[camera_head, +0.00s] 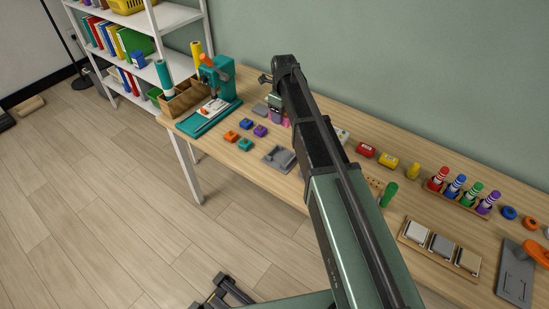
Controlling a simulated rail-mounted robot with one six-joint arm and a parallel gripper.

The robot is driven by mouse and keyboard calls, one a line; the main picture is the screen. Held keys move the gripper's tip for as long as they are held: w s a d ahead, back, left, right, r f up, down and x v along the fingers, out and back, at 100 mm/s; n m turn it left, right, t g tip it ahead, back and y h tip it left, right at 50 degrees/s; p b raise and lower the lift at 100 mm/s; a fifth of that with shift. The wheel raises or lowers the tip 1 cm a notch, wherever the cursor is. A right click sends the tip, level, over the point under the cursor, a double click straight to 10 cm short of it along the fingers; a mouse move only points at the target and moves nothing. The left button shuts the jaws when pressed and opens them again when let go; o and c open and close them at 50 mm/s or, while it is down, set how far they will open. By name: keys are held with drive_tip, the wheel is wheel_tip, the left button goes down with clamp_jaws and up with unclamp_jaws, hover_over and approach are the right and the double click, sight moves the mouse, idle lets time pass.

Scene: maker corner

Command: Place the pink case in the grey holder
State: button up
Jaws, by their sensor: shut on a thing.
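My gripper (275,108) is over the back of the table, left of my arm. It is shut on the pink case (286,121), of which only small pink patches show below the fingers. My gripper and arm hide the rest of the case, and I cannot tell whether it touches the table. A grey holder (279,158), a tray-like block with a recess, lies on the table nearer the front edge, below the gripper in the picture. A smaller flat grey piece (260,109) lies just left of the gripper.
A teal press (217,85) stands left of the gripper. Several small orange, blue, teal and purple blocks (246,123) lie between it and the holder. Right of my arm are a red case (366,150), a yellow case (388,160) and a green cylinder (389,194).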

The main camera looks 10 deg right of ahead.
sight(281, 158)
wheel_tip(281, 158, down, 21)
drive_tip(key=b, duration=2)
drive_tip(key=shift+a+r+b, duration=0.1)
drive_tip(key=shift+r+b, duration=0.05)
drive_tip(key=shift+b, duration=0.15)
drive_tip(key=shift+r+p, duration=0.3)
drive_tip(key=shift+f, duration=0.25)
drive_tip(key=o, duration=1)
drive_tip(key=shift+r, duration=0.1)
drive_tip(key=shift+c, duration=0.2)
wheel_tip(281, 158, up, 13)
drive_tip(key=p, duration=1.2)
drive_tip(key=s+n, duration=2.6)
drive_tip(key=n, duration=0.1)
drive_tip(key=shift+s+f, duration=0.35)
drive_tip(key=shift+s, duration=0.05)
